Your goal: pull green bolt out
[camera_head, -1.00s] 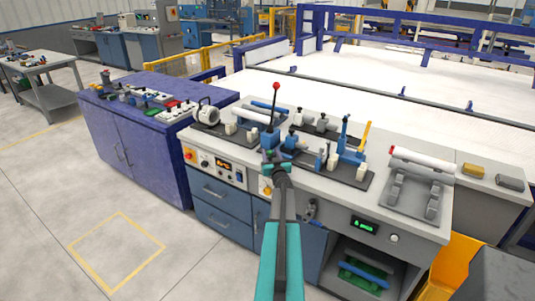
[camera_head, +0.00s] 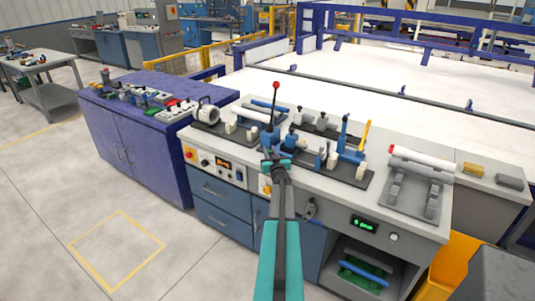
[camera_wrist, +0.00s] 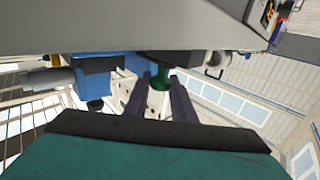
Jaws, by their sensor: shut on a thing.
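The green bolt (camera_wrist: 159,81) shows in the wrist view between the two dark fingers of my gripper (camera_wrist: 162,98). My gripper is shut on it. The bolt's round green head and part of its shaft are visible; its far end is hidden. In the head view my gripper (camera_head: 270,162) is at the front edge of the workbench, just below the red-knobbed lever (camera_head: 276,100). The bolt cannot be made out there, as my arm and wrist cover that spot.
The grey workbench (camera_head: 412,219) carries blue clamps, a white pipe (camera_head: 257,117) and a white roller with a red end (camera_head: 422,159). A blue-purple cabinet (camera_head: 140,140) stands to the left. The floor in front is clear.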

